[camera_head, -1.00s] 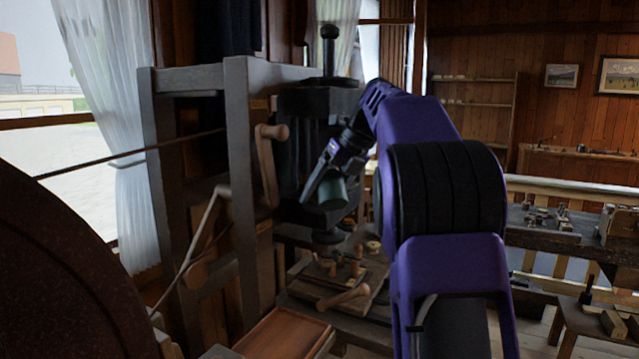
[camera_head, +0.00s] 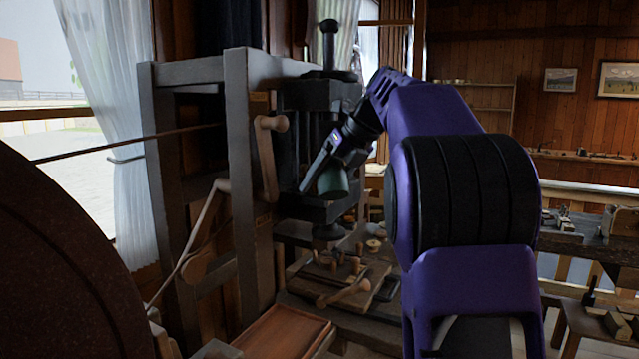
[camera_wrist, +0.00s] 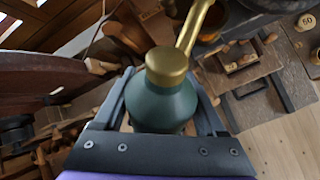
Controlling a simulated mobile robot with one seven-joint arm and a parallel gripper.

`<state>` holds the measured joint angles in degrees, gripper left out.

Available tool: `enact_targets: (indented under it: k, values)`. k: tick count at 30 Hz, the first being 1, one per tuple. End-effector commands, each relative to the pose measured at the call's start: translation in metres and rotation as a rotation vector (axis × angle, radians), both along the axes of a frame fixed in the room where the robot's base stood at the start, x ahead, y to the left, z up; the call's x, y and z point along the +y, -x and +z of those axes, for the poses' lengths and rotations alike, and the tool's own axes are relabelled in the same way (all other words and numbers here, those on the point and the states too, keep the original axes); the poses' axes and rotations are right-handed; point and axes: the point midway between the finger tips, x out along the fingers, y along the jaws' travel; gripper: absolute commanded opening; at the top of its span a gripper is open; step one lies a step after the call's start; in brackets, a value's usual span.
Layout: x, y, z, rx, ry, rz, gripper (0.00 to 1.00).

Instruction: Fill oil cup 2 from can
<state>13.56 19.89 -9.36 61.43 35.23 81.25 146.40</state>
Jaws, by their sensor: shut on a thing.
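The oil can is a dark green body with a brass cap and a brass spout. In the wrist view the oil can (camera_wrist: 163,105) stands between my fingers, and its spout points up and to the right of the picture. In the head view my gripper (camera_head: 318,178) is shut on the can (camera_head: 333,181), which is in front of the dark upright iron part of the machine (camera_head: 312,110). I cannot make out oil cup 2 in either view.
A wooden frame (camera_head: 238,150) with a crank handle (camera_head: 268,160) stands left of the can. A large dark red wheel (camera_head: 60,270) fills the lower left. Below are a board with wooden pieces (camera_head: 340,275) and a reddish tray (camera_head: 285,335).

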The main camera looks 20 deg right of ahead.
Motion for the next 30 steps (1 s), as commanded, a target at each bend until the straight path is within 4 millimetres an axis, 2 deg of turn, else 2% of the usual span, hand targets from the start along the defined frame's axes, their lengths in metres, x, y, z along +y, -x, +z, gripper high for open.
enact_targets:
  k: [30]
  values:
    - [0.001, 0.011, 0.010, -0.272, 0.022, -0.001, 0.09]
